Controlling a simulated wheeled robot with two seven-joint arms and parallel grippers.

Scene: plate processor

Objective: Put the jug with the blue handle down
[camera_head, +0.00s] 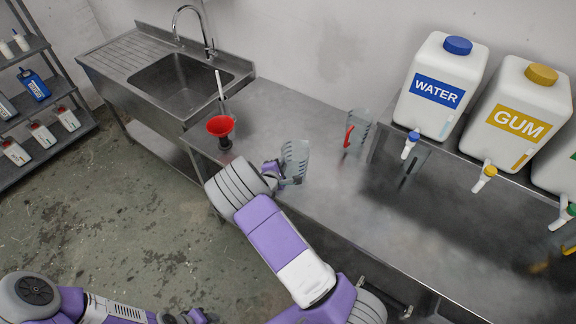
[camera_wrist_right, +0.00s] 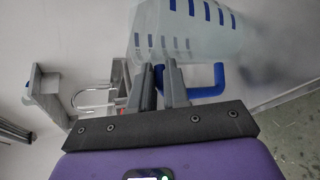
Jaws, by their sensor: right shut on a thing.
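The clear jug with the blue handle (camera_head: 296,156) is at the sink-side part of the steel bench in the head view, beyond my right gripper (camera_head: 279,173). I cannot tell whether its base touches the bench top. In the right wrist view the jug (camera_wrist_right: 205,32) shows blue marks and its blue handle (camera_wrist_right: 217,82). There the two fingers of my right gripper (camera_wrist_right: 165,75) are at the handle side of the jug, shut on the handle; the exact contact is partly hidden.
A red funnel (camera_head: 220,126) stands left of the jug. A clear jug with a red handle (camera_head: 357,133) stands to the right, near the wall. The WATER tank (camera_head: 440,89) and GUM tank (camera_head: 517,119) are farther right. Bare bench top (camera_head: 325,190) lies right of the held jug.

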